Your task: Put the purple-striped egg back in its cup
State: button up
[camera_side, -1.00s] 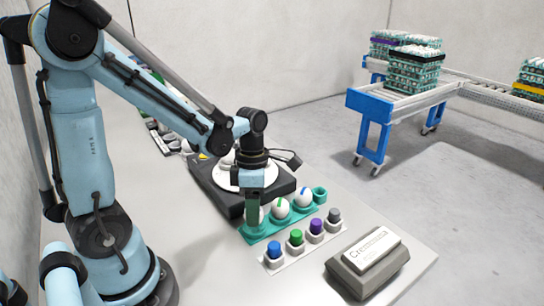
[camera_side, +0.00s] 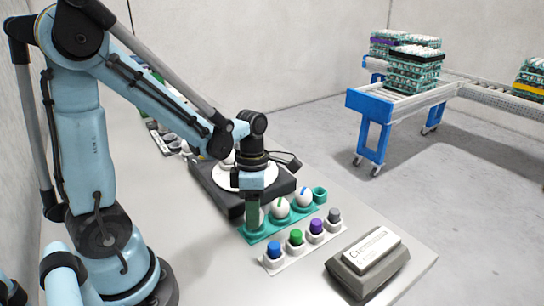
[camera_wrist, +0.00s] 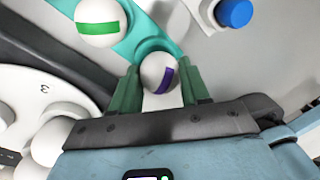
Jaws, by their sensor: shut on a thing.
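The purple-striped egg (camera_wrist: 155,72) is white and sits between the two green fingers of my gripper (camera_wrist: 160,88) in the wrist view. My gripper is shut on it, one finger on each side. In the side view my gripper (camera_side: 253,214) is low over the near-left end of the teal cup strip (camera_side: 261,232), and the fingers hide most of the egg. The egg is at the strip's end cup; I cannot tell whether it rests in it. A green-striped egg (camera_side: 280,210) and a blue-striped egg (camera_side: 302,199) sit in neighbouring cups. The far-right cup (camera_side: 320,193) looks empty.
A white holder (camera_side: 288,258) with blue, green, purple and grey capped items stands in front of the strip. A grey box with a labelled top (camera_side: 368,262) is to its right. A black device with a white disc (camera_side: 230,205) is close behind my gripper.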

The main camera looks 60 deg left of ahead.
jog(key=shift+f, duration=0.6)
dwell(0.7)
dwell(0.3)
jog(key=o, duration=0.7)
jog(key=shift+o, duration=0.2)
notch_tip(320, 180, up, 12)
jog(key=w+a, duration=0.1)
jog(key=shift+a, duration=0.25)
jog(key=shift+w+r, duration=0.1)
jog(key=shift+r, duration=1.05)
